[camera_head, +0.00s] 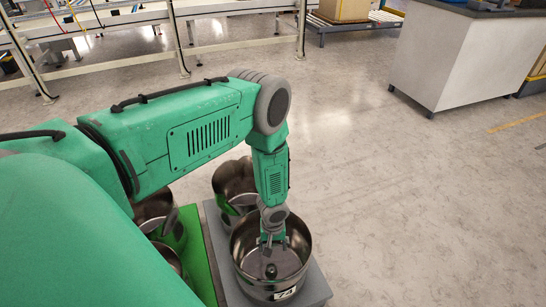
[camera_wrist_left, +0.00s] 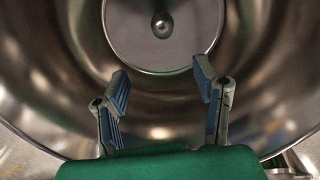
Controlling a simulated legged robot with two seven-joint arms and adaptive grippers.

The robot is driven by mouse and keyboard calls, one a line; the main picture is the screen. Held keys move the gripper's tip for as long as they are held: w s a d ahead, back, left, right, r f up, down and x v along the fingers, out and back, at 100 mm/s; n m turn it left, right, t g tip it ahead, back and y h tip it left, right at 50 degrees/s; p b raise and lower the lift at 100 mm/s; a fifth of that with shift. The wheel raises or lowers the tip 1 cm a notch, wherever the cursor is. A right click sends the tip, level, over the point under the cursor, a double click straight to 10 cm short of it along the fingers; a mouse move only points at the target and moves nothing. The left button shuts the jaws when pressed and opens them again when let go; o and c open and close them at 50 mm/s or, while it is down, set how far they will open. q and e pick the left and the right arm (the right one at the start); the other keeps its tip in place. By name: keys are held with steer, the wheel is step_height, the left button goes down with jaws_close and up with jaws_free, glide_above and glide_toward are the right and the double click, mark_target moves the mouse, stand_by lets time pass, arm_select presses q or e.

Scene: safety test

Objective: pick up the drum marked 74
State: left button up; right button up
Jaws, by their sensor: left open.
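The drum marked 74 (camera_head: 286,292) is a shiny open metal drum on a grey platform, low in the head view. Its white label faces the front. My left gripper (camera_head: 270,243) points down into the mouth of this drum. In the left wrist view the left gripper (camera_wrist_left: 165,85) is open, with its two fingers apart and nothing between them. Beyond the fingers is the drum's inside, with a round disc and a small knob (camera_wrist_left: 162,25) at its middle. The knob is ahead of the fingertips, apart from them. My right gripper is not in view.
Another metal drum (camera_head: 234,180) stands just behind on the grey platform (camera_head: 318,288). More drums (camera_head: 155,212) stand to the left on a green surface (camera_head: 203,262), partly hidden by my arm. A white cabinet (camera_head: 455,60) stands at the upper right. The floor to the right is clear.

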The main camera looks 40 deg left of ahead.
mark_target(271, 267)
arm_select(q)
step_height(271, 267, down, 11)
steer(key=b, duration=0.6)
steer(key=shift+d+r, duration=0.1)
steer(key=shift+r, duration=0.05)
steer(key=shift+f, duration=0.4)
steer(key=f+b, duration=0.2)
steer(key=f, duration=0.1)
steer(key=f+b, duration=0.1)
steer(key=shift+s+f, duration=0.3)
steer(key=shift+s, duration=0.05)
steer(key=shift+a+f, duration=0.2)
steer(key=shift+f, duration=0.1)
steer(key=shift+r, duration=0.1)
steer(key=shift+w, duration=0.1)
jaws_close()
